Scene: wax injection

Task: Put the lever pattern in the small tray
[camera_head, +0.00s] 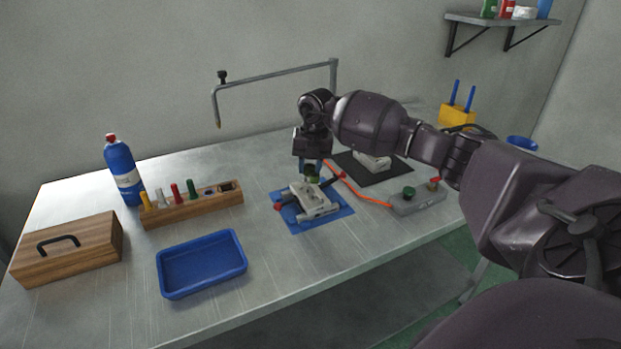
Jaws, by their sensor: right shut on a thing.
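My right gripper (312,165) points down just above the grey metal mould (312,201) on a blue mat (333,217). It is shut on a small dark green piece (311,173), which I take for the lever pattern. The piece is mostly hidden by the fingers, and I cannot tell whether it touches the mould. The small blue tray (203,289) is empty at the front of the table, left of the mould. My left gripper is not in view.
A wooden tool rack (195,209), a blue bottle (123,172) and a wooden box (70,250) stand left. A bent metal arm (275,76) spans the back. A black mat (388,175) and a control box (417,202) with an orange cable are right. Bare table separates mould and tray.

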